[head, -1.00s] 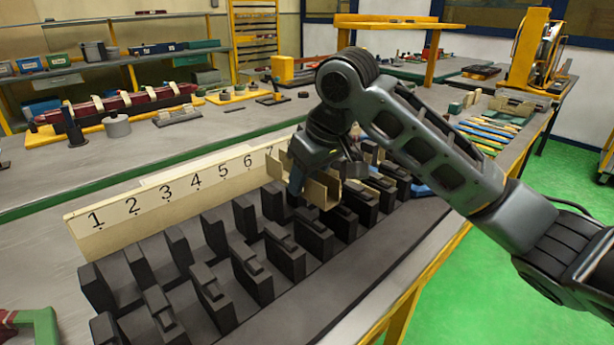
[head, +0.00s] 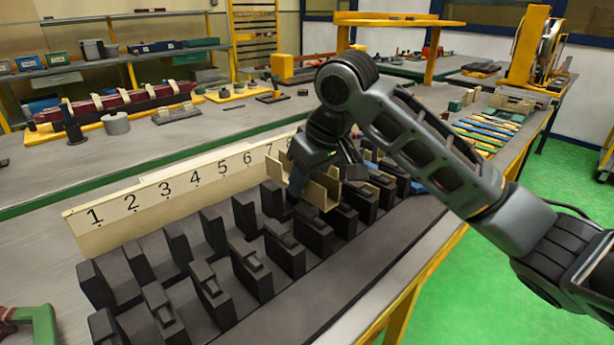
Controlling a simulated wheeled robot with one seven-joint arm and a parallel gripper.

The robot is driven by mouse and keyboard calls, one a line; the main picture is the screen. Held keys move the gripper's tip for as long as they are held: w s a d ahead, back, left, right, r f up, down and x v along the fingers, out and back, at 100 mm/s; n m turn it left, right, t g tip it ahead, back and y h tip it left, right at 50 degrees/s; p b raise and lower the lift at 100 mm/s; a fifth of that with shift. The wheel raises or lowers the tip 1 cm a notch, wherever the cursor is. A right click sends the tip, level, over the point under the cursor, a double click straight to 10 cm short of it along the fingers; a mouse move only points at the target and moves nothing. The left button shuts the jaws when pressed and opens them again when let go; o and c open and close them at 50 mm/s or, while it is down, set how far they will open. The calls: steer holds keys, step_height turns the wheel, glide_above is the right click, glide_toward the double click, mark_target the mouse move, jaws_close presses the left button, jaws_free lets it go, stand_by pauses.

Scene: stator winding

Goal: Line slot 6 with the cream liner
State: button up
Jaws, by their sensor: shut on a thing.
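My gripper (head: 297,184) is shut on the cream liner (head: 328,190), an open-topped channel with two upright walls. It holds the liner over the dark stator teeth, to the right of the printed 6. The gripper and liner hide part of the teeth and slots under them, so I cannot tell whether the liner's bottom touches the teeth. The stator (head: 255,272) is a dark block with rows of upright teeth. A cream number strip (head: 145,205) stands along its back edge. The numeral 6 (head: 247,161) is readable; the strip beyond 7 is partly covered by my arm.
Blue and yellow strips (head: 487,131) lie on the bench at right. A dark red wrapped bar (head: 130,102) on a yellow base and a grey cylinder (head: 115,124) stand behind. A green and red object (head: 30,325) is at the lower left. The stator's front ledge is clear.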

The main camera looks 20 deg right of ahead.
steer(key=shift+f, duration=0.3)
steer(key=shift+f, duration=0.35)
steer(key=shift+f+b, duration=0.15)
steer(key=shift+b, duration=0.15)
steer(key=o, duration=0.9)
steer(key=shift+r+p, duration=0.85)
steer(key=shift+p, duration=0.15)
step_height(320, 180, up, 7)
steer(key=p, duration=0.7)
steer(key=shift+r, duration=0.2)
